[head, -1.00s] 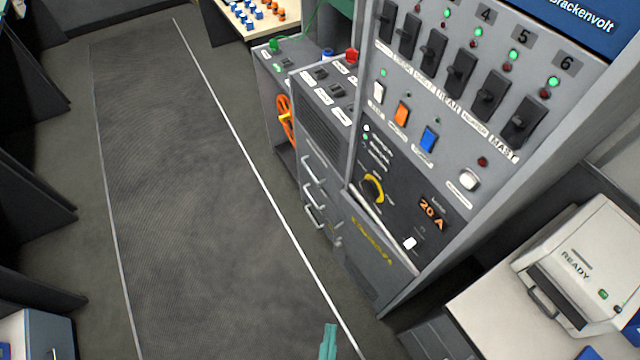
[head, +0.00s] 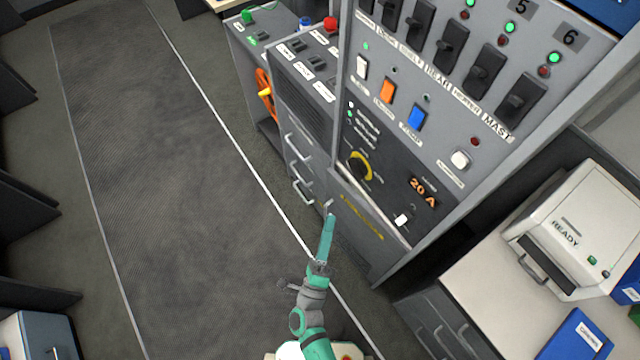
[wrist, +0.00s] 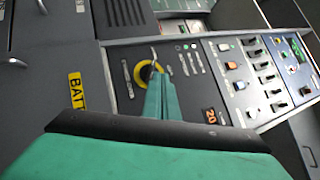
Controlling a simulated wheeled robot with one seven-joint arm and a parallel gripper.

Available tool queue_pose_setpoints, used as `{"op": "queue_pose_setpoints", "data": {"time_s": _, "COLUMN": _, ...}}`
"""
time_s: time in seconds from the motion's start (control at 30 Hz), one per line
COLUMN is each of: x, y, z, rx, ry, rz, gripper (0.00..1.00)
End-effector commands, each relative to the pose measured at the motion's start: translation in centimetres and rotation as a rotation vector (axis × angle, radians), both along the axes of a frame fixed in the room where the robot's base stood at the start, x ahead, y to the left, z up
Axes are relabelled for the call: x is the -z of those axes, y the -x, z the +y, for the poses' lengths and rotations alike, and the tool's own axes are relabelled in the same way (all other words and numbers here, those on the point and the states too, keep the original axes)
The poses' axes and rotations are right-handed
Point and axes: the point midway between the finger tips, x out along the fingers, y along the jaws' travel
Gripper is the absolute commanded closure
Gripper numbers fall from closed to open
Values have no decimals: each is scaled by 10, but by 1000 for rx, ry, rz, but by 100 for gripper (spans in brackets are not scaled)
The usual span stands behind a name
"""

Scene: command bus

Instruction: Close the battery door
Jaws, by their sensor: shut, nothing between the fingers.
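The battery door (head: 352,228) is the dark grey panel low on the control cabinet, below the charger dial, with a yellow label. Its pale top edge stands out from the cabinet face, so it looks partly open, leaning outward at the top. In the wrist view the door (wrist: 72,62) shows sideways, with "BATT" readable on the label. My green gripper (head: 331,212) is shut and empty, just in front of the door's left part in the head view. In the wrist view my gripper (wrist: 160,88) covers part of the charger panel. I cannot tell whether it touches the door.
Above the door are the charger dial (head: 360,167), its 20 A display (head: 423,190) and rows of switches. Drawers with protruding handles (head: 300,188) stand to the left. A counter with a white machine (head: 575,230) is at right. The floor aisle (head: 150,170) is clear.

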Motion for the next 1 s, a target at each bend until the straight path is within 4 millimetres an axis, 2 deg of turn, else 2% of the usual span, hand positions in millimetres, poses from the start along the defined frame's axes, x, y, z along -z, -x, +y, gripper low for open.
{"op": "queue_pose_setpoints", "data": {"time_s": 0.03, "x": 8, "y": -17, "z": 5, "rx": 0, "ry": -112, "rz": -36, "gripper": 100}}
{"op": "queue_pose_setpoints", "data": {"time_s": 0.2, "x": 38, "y": -60, "z": 18, "rx": 32, "ry": -494, "rz": -151, "gripper": 100}}
{"op": "queue_pose_setpoints", "data": {"time_s": 0.4, "x": 77, "y": -94, "z": 57, "rx": 106, "ry": -902, "rz": -278, "gripper": 100}}
{"op": "queue_pose_setpoints", "data": {"time_s": 0.53, "x": 100, "y": -102, "z": 88, "rx": 169, "ry": -1105, "rz": -348, "gripper": 100}}
{"op": "queue_pose_setpoints", "data": {"time_s": 0.7, "x": 117, "y": -100, "z": 119, "rx": 239, "ry": -1259, "rz": -410, "gripper": 100}}
{"op": "queue_pose_setpoints", "data": {"time_s": 0.83, "x": 123, "y": -98, "z": 132, "rx": 259, "ry": -1306, "rz": -429, "gripper": 100}}
{"op": "queue_pose_setpoints", "data": {"time_s": 1.0, "x": 124, "y": -105, "z": 125, "rx": 265, "ry": -1315, "rz": -434, "gripper": 100}}
